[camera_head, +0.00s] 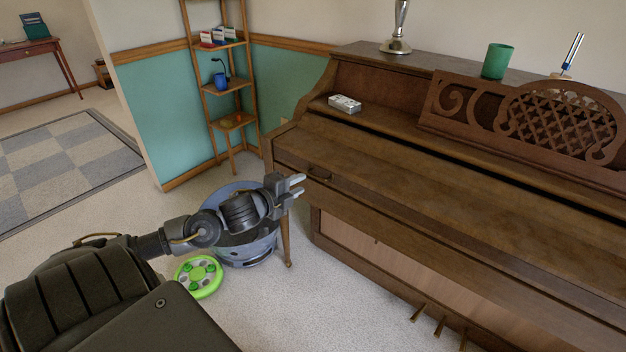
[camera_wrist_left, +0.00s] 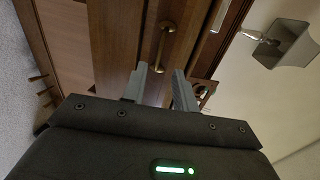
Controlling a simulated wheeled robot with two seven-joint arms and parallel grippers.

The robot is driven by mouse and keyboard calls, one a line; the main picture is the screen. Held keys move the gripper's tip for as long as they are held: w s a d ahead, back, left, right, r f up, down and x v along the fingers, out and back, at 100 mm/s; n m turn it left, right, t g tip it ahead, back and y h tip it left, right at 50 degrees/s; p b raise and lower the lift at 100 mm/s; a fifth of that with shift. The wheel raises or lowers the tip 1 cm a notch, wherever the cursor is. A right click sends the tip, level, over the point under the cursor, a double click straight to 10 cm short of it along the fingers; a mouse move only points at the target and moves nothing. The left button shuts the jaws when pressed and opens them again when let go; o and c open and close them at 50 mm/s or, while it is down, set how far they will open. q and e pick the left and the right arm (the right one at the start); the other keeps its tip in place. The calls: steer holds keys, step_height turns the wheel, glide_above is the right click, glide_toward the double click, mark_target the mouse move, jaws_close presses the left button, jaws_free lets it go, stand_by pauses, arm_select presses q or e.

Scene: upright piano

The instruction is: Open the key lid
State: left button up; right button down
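The brown upright piano (camera_head: 375,235) fills the right of the head view. Its key lid (camera_head: 420,195) is down, and no keys show. A small brass handle (camera_head: 319,175) sits at the left part of the lid's front; it also shows in the left wrist view (camera_wrist_left: 163,46), ahead of the fingertips. My left gripper (camera_head: 299,186) is just left of the handle in the head view. In the left wrist view its two fingers (camera_wrist_left: 160,78) are apart with nothing between them, roughly in line with the handle and short of it. My right gripper is not in view.
On the piano stand a green cup (camera_head: 496,61), a silver lamp base (camera_head: 396,35), a small silver box (camera_head: 344,104) and a carved music rest (camera_head: 560,118). A corner shelf (camera_head: 226,85) stands behind.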

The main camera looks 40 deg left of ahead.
mark_target(313, 178)
arm_select(q)
steer(key=x, duration=0.7)
steer(key=shift+w+f, duration=0.1)
jaws_close()
